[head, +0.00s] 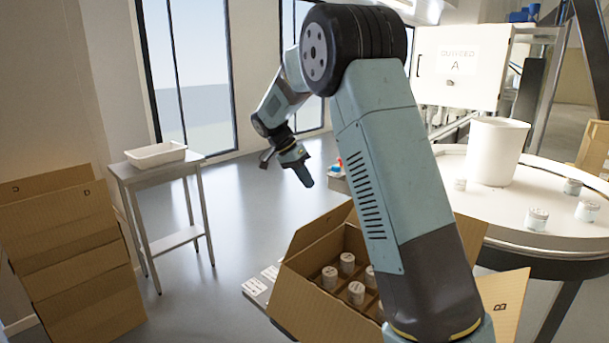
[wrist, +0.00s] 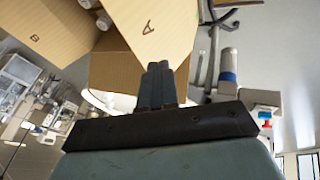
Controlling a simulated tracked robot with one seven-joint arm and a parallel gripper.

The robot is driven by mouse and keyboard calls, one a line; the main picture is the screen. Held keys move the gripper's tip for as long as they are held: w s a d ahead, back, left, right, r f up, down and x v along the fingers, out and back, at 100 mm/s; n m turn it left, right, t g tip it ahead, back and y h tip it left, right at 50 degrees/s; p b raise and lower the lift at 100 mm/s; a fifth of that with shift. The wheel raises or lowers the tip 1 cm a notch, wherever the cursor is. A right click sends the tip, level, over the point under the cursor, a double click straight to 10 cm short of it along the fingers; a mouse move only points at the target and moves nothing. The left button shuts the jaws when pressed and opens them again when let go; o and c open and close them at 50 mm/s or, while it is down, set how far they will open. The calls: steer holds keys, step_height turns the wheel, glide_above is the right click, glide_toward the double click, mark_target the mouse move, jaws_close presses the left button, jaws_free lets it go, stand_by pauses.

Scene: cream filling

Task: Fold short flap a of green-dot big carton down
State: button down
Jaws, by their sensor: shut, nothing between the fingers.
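The big carton stands open at the bottom centre of the head view, with its flaps (head: 323,228) spread outward and lidded jars (head: 347,263) inside. My arm hides part of it, and I see no green dot. In the wrist view, a flap marked A (wrist: 170,28) hangs out over the carton wall (wrist: 112,72), just beyond my fingers.
A round white table (head: 480,215) at right carries a white bucket (head: 495,150) and several jars. Folded-open cartons (head: 75,260) stand at left. A side table (head: 165,170) holds a white tray (head: 155,155). Floor between them is clear. A red-and-blue item (wrist: 266,106) lies right of my fingers.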

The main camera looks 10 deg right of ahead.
mark_target(332, 213)
steer(key=shift+s+d+f, duration=0.6)
steer(key=shift+d+f, duration=0.2)
steer(key=shift+f, duration=0.25)
steer(key=shift+s+d+f, duration=0.6)
steer(key=shift+d+f, duration=0.2)
steer(key=shift+f, duration=0.25)
steer(key=shift+s+d+f, duration=0.6)
steer(key=shift+d+f, duration=0.2)
steer(key=shift+f, duration=0.25)
